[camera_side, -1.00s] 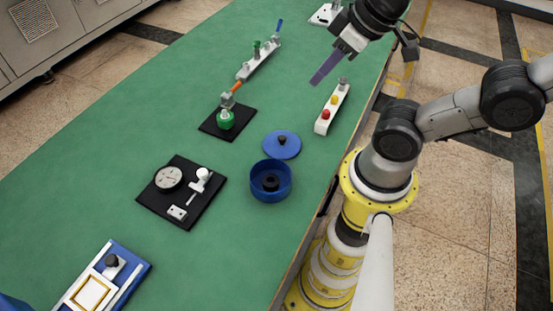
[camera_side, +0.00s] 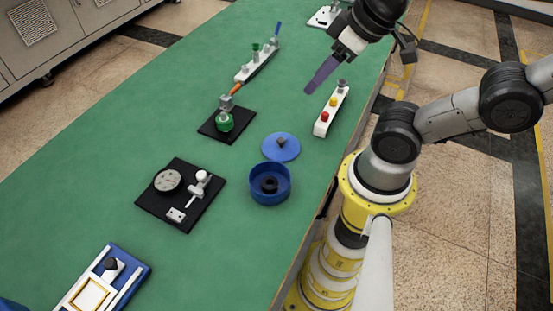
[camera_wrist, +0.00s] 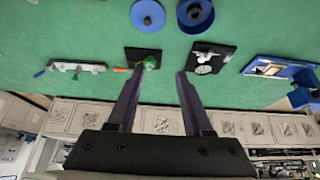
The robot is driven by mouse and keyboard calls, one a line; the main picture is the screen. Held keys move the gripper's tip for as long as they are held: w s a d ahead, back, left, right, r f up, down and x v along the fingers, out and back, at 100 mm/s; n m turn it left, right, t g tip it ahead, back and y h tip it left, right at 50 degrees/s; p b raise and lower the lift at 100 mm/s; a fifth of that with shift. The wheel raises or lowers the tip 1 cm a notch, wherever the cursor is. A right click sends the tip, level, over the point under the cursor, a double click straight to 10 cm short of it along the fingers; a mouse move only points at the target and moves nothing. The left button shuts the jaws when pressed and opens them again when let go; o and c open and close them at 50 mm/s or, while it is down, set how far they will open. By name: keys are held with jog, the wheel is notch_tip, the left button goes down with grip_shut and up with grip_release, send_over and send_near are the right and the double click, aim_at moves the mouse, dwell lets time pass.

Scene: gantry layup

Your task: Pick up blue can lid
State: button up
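The blue can lid (camera_side: 281,152) is a flat blue disc with a dark knob in its middle. It lies on the green table, just behind the open blue can (camera_side: 270,198), which has a black piece inside. In the wrist view the lid (camera_wrist: 138,12) is at the top edge, left of the can (camera_wrist: 185,25). My gripper (camera_side: 309,90) has long purple fingers and hangs above the table, well apart from the lid, behind and to its right. In the wrist view its fingers (camera_wrist: 156,75) are spread with nothing between them.
A white button box (camera_side: 322,126) stands right of the lid. A black plate with a green part (camera_side: 218,131) is to the left. A black plate with a dial gauge (camera_side: 194,213) is left of the can. Bare green table surrounds the lid.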

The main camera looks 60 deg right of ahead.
jog(key=shift+o, duration=0.7)
jog(key=m+g, duration=0.6)
jog(key=m, duration=1)
send_over(281, 139)
notch_tip(281, 139, down, 12)
notch_tip(281, 139, down, 13)
